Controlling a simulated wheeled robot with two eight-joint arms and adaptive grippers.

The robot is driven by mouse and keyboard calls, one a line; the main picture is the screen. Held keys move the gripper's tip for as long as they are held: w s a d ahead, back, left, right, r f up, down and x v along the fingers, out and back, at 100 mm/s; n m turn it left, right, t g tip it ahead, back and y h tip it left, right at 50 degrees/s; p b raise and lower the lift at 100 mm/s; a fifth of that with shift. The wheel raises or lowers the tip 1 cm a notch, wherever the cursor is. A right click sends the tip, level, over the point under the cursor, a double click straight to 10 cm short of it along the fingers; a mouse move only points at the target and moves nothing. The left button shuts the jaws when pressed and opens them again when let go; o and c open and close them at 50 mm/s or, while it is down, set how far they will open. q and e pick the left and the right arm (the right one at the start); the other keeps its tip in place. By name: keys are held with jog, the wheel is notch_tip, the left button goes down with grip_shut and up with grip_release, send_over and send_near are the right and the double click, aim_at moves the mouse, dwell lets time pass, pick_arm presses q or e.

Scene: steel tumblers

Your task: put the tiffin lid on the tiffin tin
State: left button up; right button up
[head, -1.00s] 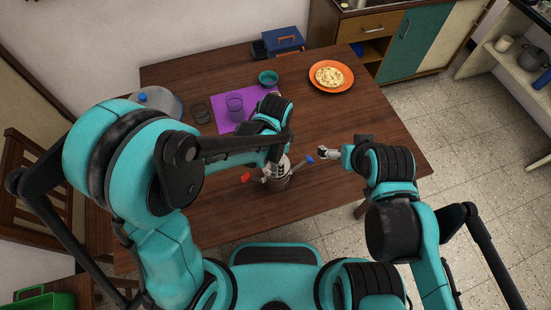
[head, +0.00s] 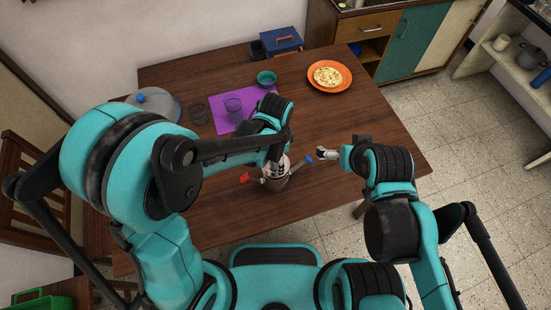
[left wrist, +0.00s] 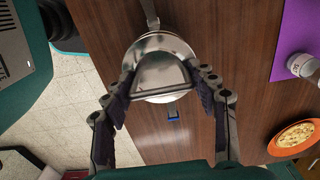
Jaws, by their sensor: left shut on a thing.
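The steel tiffin tin (head: 275,184) stands near the table's front edge, with a red-ended clip (head: 244,177) on its left and a blue-ended clip (head: 308,159) on its right. My left gripper (head: 281,166) is above its mouth. In the left wrist view, my left gripper (left wrist: 160,92) is shut on the bar handle of the shiny round tiffin lid (left wrist: 158,68). The lid overlaps the tin's opening; whether it is seated or just above is unclear. My right gripper (head: 325,153) is right of the tin, apart from it, too small to read.
A teal bowl (head: 266,78), an orange plate of food (head: 348,76), a blue box (head: 282,40) and a domed lid (head: 160,100) stand farther back. The table's right side is clear.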

pick_arm(q)
jog(key=shift+f+b, duration=0.6)
jog(key=shift+f, duration=0.05)
jog(key=o, duration=1.6)
notch_tip(320, 180, up, 12)
jog(key=shift+r, duration=0.1)
jog(key=s+a+n+t, duration=0.1)
jog(key=a+n+t, duration=0.1)
jog(key=a+n, duration=0.2)
jog(key=s+a+r+n+t, duration=0.1)
jog(key=s+a+n+t, duration=0.1)
jog(key=a+n, duration=0.3)
jog(key=s+a+r+n+t+b, duration=0.1)
jog(key=s+a+n+t, duration=0.1)
jog(key=a+n, duration=0.3)
jog(key=shift+s+a+t, duration=0.1)
jog(key=shift+a+t, duration=0.2)
jog(key=shift+a, duration=0.75)
jog(key=shift+s+a+t, duration=0.1)
jog(key=shift+a+t, duration=0.2)
jog(key=shift+a, duration=0.75)
